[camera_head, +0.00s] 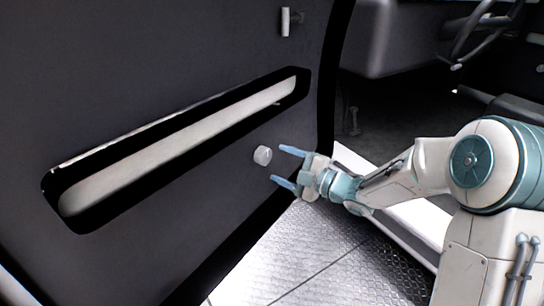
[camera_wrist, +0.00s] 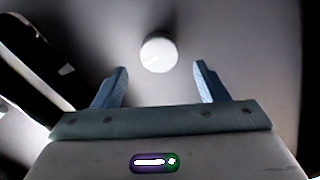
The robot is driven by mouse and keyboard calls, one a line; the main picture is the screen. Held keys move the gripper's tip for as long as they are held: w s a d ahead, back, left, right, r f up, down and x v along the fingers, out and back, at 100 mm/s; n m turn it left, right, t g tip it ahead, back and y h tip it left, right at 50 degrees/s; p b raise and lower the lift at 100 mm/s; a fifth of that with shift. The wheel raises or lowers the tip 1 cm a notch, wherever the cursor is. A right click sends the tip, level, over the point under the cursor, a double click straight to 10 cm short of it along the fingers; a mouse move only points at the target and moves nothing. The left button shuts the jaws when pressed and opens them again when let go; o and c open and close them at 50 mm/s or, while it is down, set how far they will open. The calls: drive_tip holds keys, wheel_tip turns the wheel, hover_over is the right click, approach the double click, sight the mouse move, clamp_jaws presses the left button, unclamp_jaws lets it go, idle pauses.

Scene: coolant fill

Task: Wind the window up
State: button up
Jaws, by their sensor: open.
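A round whitish knob (camera_head: 262,155) sits on the dark inner door panel (camera_head: 225,60), below the right part of a long slanted recess. I cannot make out the window glass.
A long recess with a pale inside (camera_head: 180,150) runs across the door panel. A small light handle (camera_head: 286,22) is higher up on the door. Behind my arm are the cab interior, a steering wheel (camera_head: 478,30) and a pale sill. The diamond-plate floor (camera_head: 300,250) below is clear.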

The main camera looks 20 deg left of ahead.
drive_tip(key=p+v, duration=0.2)
drive_tip(key=v, duration=0.6)
drive_tip(key=shift+s+d, duration=0.25)
drive_tip(key=shift+d, duration=0.05)
